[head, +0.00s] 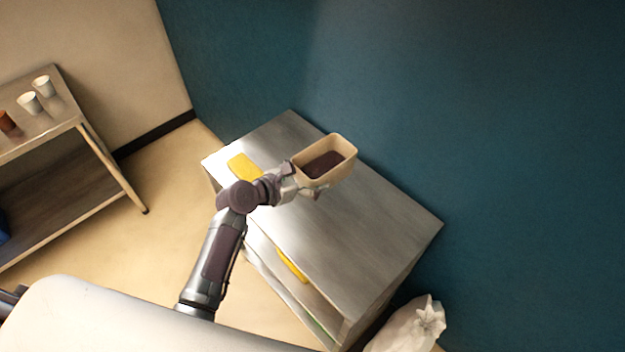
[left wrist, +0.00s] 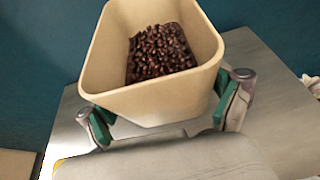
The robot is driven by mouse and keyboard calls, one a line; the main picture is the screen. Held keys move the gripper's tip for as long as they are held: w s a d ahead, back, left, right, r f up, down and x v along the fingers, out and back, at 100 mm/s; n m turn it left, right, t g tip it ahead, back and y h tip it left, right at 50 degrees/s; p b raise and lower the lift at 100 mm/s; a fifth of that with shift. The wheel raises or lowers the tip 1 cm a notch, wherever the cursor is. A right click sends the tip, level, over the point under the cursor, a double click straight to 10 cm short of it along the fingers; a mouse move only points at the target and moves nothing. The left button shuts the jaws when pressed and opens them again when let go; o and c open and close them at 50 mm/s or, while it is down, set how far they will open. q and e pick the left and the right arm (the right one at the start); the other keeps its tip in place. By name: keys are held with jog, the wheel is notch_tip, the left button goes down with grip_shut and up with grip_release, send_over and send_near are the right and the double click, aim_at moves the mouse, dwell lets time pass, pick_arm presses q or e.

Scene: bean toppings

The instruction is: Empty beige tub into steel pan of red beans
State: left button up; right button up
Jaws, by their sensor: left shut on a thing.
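The beige tub (head: 341,173) is in my left gripper (head: 305,184), above the steel table in the head view. It holds dark red-brown beans, which show in the left wrist view, where the tub (left wrist: 150,103) sits between the green-padded fingers of the left gripper (left wrist: 160,118). The tub looks close to upright, with its open side up. No steel pan of red beans can be made out in either view. My right gripper is not in view.
The steel table (head: 385,225) has a yellow item (head: 244,166) on its top at the left and another on the shelf below. A side shelf (head: 62,125) with cups stands at the left. A pale sack (head: 408,325) is at the lower right. A blue wall (head: 450,90) is behind.

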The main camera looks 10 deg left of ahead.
aim_at(340, 181)
pick_arm(q)
jog(key=shift+n, duration=0.3)
jog(key=d+f+p, duration=0.1)
jog(key=d, duration=0.1)
jog(key=w+d+f+p, duration=0.1)
jog(key=d, duration=0.1)
jog(key=w+d+f+p, duration=0.1)
jog(key=d, duration=0.1)
jog(key=shift+d+f, duration=0.1)
jog(key=shift+d, duration=0.15)
jog(key=shift+d+f+t, duration=0.3)
jog(key=shift+d+f, duration=0.1)
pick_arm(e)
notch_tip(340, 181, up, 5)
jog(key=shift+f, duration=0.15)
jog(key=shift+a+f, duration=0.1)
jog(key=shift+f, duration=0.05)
